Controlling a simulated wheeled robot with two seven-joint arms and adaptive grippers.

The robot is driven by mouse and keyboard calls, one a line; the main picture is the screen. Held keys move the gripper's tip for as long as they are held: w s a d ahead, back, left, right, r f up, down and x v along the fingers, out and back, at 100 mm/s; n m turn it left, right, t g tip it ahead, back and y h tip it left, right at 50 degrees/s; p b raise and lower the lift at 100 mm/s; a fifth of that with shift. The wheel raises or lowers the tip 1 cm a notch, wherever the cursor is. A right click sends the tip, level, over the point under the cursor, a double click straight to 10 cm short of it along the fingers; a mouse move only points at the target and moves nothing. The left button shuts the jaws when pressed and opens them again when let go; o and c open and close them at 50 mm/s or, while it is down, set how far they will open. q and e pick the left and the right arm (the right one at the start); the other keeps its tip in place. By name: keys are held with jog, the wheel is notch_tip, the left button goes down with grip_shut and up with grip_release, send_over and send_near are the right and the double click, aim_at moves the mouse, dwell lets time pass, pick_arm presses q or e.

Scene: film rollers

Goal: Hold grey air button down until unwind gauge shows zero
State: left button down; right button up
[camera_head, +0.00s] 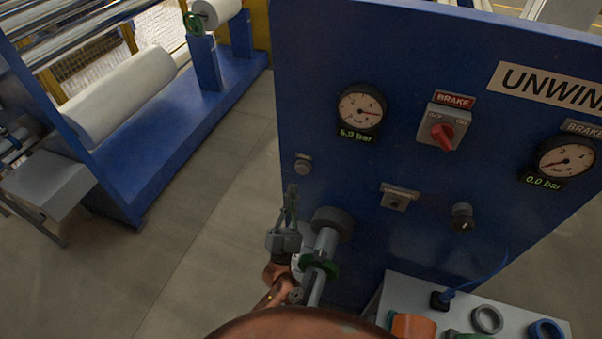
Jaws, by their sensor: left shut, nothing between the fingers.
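The blue panel (440,60) carries a sign reading "UNWIN", cut off by the right edge. Its left gauge (362,107) reads 5.0 bar. Its right gauge (566,160), under a "BRAKE" label, reads 0.0 bar. A small round grey button (302,163) sits near the panel's left edge. A second grey fitting on a square plate (397,198) sits to its right; its label is too small to read. My left gripper (291,190) is shut and empty, its tips just below the round button in the picture. Contact cannot be told. My right gripper is out of view.
A red brake switch (443,132) and a dark knob (462,217) are on the panel. A metal shaft with a green collar (319,264) stands right beside my left gripper. A grey table (394,292) holds several rings. Open floor lies to the left.

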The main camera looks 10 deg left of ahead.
aim_at(301, 167)
pick_arm(q)
jog(key=shift+w+d+b, duration=0.15)
jog(key=shift+w+d, duration=0.05)
jog(key=shift+w, duration=0.8)
jog(key=shift+w+d+b, duration=0.15)
jog(key=shift+w, duration=0.8)
jog(key=shift+w+d, duration=0.15)
jog(key=shift+w, duration=0.25)
jog(key=shift+w, duration=0.5)
dwell(0.6)
jog(key=shift+s, duration=0.15)
dwell(2.8)
jog(key=shift+s+p, duration=0.35)
jog(key=shift+s, duration=0.4)
jog(key=shift+s+a+p, duration=0.2)
jog(key=shift+s+p, duration=0.15)
jog(key=shift+s, duration=0.5)
jog(key=shift+s+a+p, duration=0.2)
jog(key=shift+s+p, duration=0.1)
jog(key=shift+s, duration=0.5)
jog(key=shift+s+a+p, duration=0.2)
jog(key=shift+s+p, duration=0.15)
jog(key=shift+s, duration=0.5)
